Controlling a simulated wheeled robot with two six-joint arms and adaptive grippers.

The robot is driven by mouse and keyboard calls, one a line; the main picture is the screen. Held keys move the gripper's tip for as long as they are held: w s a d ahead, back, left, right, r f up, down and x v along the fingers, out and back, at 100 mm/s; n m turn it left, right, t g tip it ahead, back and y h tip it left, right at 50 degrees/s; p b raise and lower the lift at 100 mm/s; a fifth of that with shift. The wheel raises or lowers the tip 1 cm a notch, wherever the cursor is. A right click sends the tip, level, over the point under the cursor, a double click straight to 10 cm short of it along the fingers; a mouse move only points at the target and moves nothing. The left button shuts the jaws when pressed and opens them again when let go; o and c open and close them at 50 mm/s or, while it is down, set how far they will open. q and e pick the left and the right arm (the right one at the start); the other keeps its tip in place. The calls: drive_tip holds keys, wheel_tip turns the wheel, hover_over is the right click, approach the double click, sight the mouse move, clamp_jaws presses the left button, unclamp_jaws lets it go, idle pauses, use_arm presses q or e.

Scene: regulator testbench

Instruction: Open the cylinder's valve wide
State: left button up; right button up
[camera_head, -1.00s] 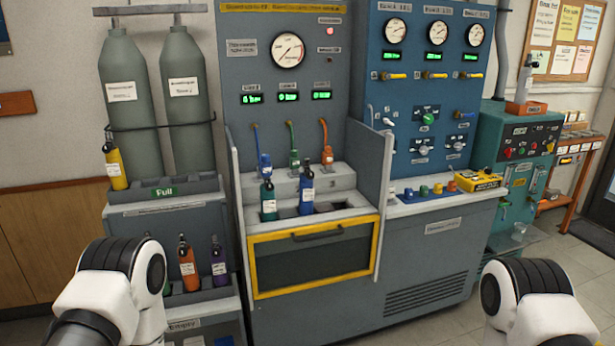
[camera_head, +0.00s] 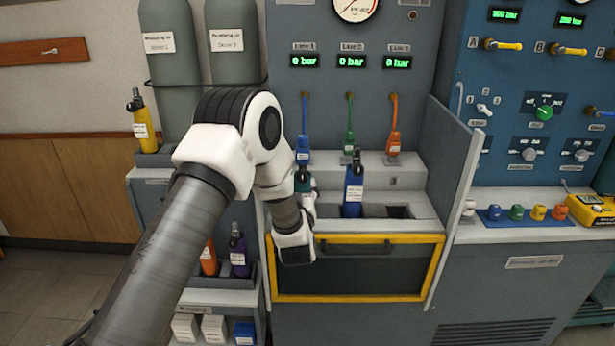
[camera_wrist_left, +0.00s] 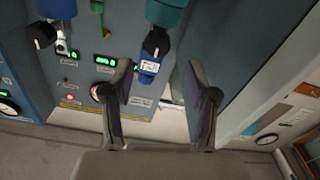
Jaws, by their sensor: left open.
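A green cylinder (camera_head: 303,183) with a dark top stands in the bench bay, mostly hidden behind my left arm. A blue cylinder (camera_head: 353,192) with a black valve stands to its right. In the left wrist view, the green cylinder (camera_wrist_left: 166,12) comes in from the top with its black valve knob (camera_wrist_left: 156,41). A blue hose connector (camera_wrist_left: 149,66) shows just beyond the knob. My left gripper (camera_wrist_left: 163,78) is open and empty, its fingers on either side below the knob and apart from it. The blue cylinder (camera_wrist_left: 57,8) is at the top left there. My right gripper is out of view.
Blue, green and orange hoses (camera_head: 393,125) hang at the back. Purple and orange bottles sit in a rack (camera_head: 215,297) at left.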

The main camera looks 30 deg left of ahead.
sight(302, 180)
use_arm(q)
drive_tip(key=x, duration=0.5)
drive_tip(key=shift+w+d+f+p, duration=0.15)
drive_tip(key=shift+w+f+p, duration=0.2)
drive_tip(key=shift+w, duration=0.2)
drive_tip(key=shift+w+a, duration=0.2)
drive_tip(key=shift+s+r, duration=0.1)
drive_tip(key=shift+r, duration=0.05)
clamp_jaws()
